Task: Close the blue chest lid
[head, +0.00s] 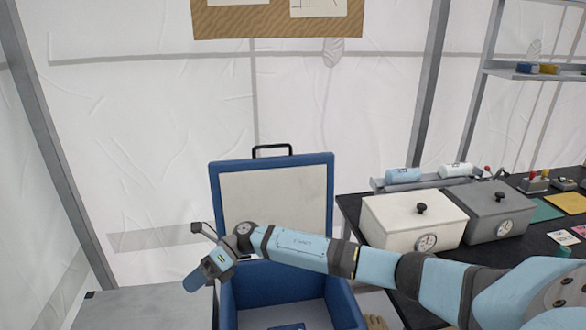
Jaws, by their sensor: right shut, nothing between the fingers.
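The blue chest (345,300) stands at the bottom centre of the head view. Its lid (275,190) is open and upright, with a blue frame, a pale inner panel and a black handle (285,149) on top. A blue item (288,327) shows inside the chest. My right arm crosses in front of the lid and chest from the lower right. My right gripper (199,256) is at the lid's left side, near its lower left edge, shut and empty. I cannot tell whether it touches the lid. My left gripper is not in view.
A dark table (352,208) on the right holds a white box (400,220), a grey box (488,222) and several small items. A grey surface (140,308) lies at the lower left. The white tent wall (150,110) and poles stand behind.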

